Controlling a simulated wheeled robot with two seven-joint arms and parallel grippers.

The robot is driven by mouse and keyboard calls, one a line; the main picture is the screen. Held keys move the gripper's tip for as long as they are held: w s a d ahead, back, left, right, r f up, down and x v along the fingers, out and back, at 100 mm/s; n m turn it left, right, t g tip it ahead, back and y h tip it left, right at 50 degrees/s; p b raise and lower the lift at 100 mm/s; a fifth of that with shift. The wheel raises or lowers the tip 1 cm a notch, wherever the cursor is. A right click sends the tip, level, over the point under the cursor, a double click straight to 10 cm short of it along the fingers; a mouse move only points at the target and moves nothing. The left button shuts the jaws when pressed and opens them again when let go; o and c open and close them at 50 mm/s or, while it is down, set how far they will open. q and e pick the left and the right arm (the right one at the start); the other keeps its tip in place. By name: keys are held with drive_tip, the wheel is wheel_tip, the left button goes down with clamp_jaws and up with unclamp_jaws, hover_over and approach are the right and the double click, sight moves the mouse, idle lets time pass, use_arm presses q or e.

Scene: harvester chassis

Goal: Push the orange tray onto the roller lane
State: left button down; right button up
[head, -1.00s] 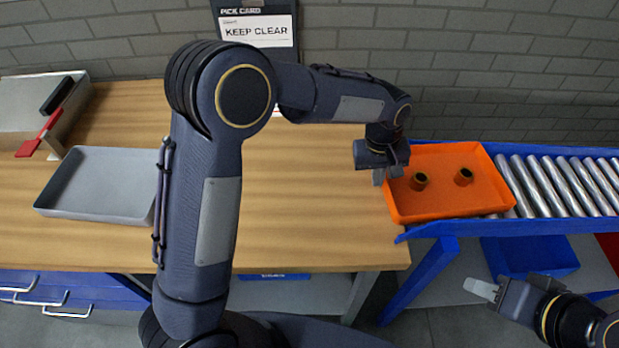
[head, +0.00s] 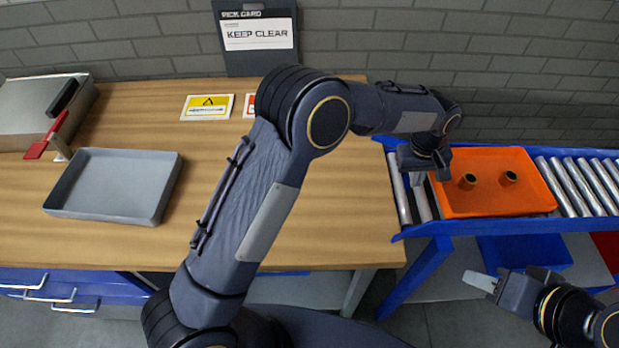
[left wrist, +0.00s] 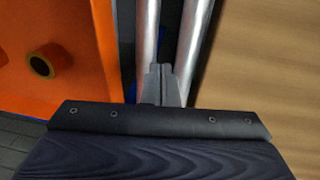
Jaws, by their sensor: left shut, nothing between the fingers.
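The orange tray (head: 500,204) sits flat on the roller lane (head: 590,185), with rollers bare on both its left and right sides. My left gripper (head: 418,179) is shut and empty, low at the tray's left end. In the left wrist view its fingertips (left wrist: 162,72) are over the rollers, beside the tray's orange wall (left wrist: 105,45), with a narrow gap visible; contact lower down is hidden. My right gripper (head: 480,282) hangs in front of the lane, away from the tray; its finger gap does not show.
The wooden table (head: 330,215) adjoins the lane on the left. A grey tray (head: 110,213) and a metal box with a red handle (head: 40,100) stand on its left. A blue bin (head: 530,252) is below the lane. A brick wall closes the back.

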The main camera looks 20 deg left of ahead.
use_arm(q)
drive_tip(key=d, duration=0.1)
drive_tip(key=w+d+p, duration=0.1)
drive_tip(key=d, duration=0.1)
drive_tip(key=shift+d, duration=0.15)
drive_tip(key=shift+w+d+f+p, duration=0.15)
drive_tip(key=shift+d+p, duration=0.15)
drive_tip(key=shift+d, duration=0.1)
drive_tip(key=shift+a, duration=0.4)
drive_tip(key=shift+s+a+b, duration=0.35)
drive_tip(key=shift+a+b, duration=0.15)
drive_tip(key=shift+a, duration=0.4)
drive_tip(key=shift+s+a+b, duration=0.35)
drive_tip(key=shift+a+b, duration=0.1)
drive_tip(key=shift+a, duration=0.45)
wheel_tip(320, 180, up, 14)
drive_tip(key=p, duration=1)
